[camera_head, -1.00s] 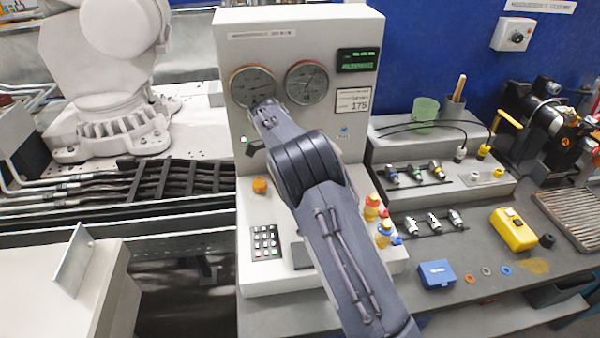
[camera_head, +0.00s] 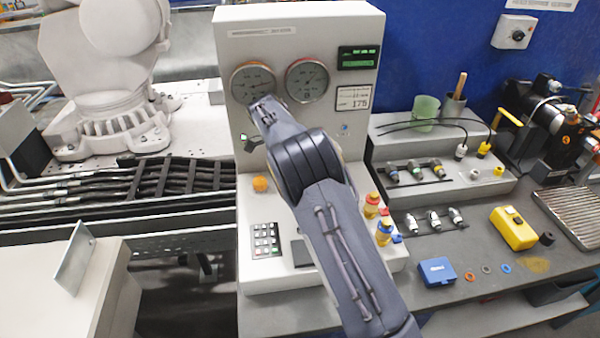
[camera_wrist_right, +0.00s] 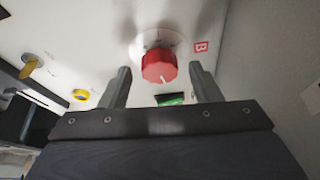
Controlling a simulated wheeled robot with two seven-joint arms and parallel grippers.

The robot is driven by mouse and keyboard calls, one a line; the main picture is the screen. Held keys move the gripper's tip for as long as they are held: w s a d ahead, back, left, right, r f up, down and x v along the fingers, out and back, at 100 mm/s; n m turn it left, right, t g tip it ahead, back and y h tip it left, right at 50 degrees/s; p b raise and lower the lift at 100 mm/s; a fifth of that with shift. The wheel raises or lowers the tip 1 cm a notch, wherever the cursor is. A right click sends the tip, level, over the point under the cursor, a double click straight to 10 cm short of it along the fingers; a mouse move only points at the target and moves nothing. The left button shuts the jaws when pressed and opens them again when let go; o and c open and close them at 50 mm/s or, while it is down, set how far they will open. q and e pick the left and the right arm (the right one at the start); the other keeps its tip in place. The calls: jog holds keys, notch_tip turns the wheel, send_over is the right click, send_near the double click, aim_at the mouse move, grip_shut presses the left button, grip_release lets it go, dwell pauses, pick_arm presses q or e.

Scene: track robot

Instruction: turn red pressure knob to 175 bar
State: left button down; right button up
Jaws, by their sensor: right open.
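In the right wrist view the red knob (camera_wrist_right: 158,66) stands on a pale panel, with a white mark on its face pointing toward the bottom of the picture. My right gripper (camera_wrist_right: 160,72) is open, one finger on each side of the knob with gaps showing; I see no contact. In the head view my right arm covers the knob, and the jaws cannot be made out. The grey test cabinet there carries a left gauge (camera_head: 253,85), a right gauge (camera_head: 307,80), a green display (camera_head: 358,58) and a label reading 175 (camera_head: 355,98). My left gripper is not in view.
An orange button (camera_head: 260,184) and a keypad (camera_head: 266,239) are on the cabinet's lower front. Red-yellow and blue-yellow fittings (camera_head: 384,232) stand close right of my arm. A yellow box (camera_head: 513,229) and a blue box (camera_head: 437,271) lie on the bench.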

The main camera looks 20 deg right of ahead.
jog(key=s+v, duration=0.1)
jog(key=v, duration=0.6)
jog(key=shift+w, duration=0.45)
jog(key=shift+r, duration=0.1)
jog(key=d+f+n+t, duration=0.1)
jog(key=f+n, duration=0.1)
jog(key=n, duration=0.2)
jog(key=s+d+f+n+t, duration=0.1)
jog(key=f+n+t, duration=0.1)
jog(key=n, duration=0.2)
jog(key=d+f+n+t, duration=0.1)
jog(key=f+n, duration=0.2)
jog(key=n, duration=0.1)
jog(key=shift+s+f+y, duration=0.1)
jog(key=shift+s+y, duration=0.25)
jog(key=shift+y, duration=0.05)
